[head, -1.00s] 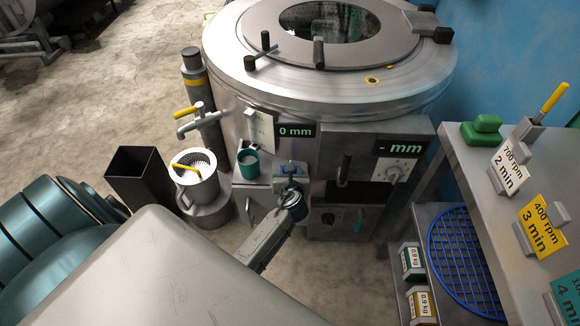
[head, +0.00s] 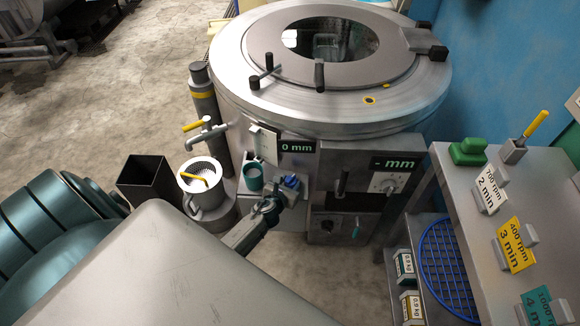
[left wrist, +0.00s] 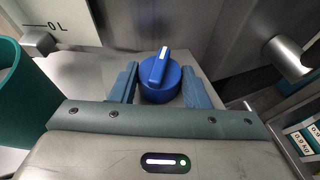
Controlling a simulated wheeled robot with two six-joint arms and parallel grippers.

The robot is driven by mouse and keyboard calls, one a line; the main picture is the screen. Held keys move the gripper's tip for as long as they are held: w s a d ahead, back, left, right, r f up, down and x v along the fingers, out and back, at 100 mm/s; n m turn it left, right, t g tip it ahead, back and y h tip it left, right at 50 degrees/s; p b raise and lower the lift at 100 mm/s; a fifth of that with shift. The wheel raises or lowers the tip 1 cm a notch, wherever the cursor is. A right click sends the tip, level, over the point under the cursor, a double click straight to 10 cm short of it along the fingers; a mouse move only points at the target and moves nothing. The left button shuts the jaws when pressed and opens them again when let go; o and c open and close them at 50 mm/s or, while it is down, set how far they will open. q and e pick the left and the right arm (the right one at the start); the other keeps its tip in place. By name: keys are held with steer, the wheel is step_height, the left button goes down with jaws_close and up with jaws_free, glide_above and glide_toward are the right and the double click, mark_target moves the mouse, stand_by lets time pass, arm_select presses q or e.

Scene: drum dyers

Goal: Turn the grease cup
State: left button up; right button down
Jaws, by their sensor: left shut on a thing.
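The grease cup, a round blue cap with a raised grip bar and a white mark, shows in the left wrist view (left wrist: 160,80) and small in the head view (head: 291,181) on the front of the steel drum machine. My left gripper (left wrist: 160,92) has a blue finger on each side of the cap and is shut on it. In the head view the left gripper (head: 279,194) reaches the cap from below left and partly hides it. The white mark points up in the wrist view. My right gripper is not in view.
A teal mug (head: 253,179) stands just left of the cap. A white strainer pail (head: 202,190) and a black bin (head: 146,178) are further left.

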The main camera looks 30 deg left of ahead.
arm_select(q)
steer(key=shift+w+a+r+m+h+p, duration=0.15)
steer(key=shift+r+m+h+p, duration=0.1)
steer(key=shift+m+h+p, duration=0.3)
steer(key=shift+a+m+h+p, duration=0.1)
steer(key=shift+m+h+p, duration=0.25)
steer(key=shift+m+h, duration=0.8)
steer(key=shift+h, duration=0.3)
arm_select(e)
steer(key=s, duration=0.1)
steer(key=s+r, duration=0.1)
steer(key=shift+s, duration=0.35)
arm_select(q)
steer(key=shift+f, duration=0.1)
steer(key=o, duration=1)
steer(key=shift+c, duration=0.2)
steer(key=shift+f, duration=0.1)
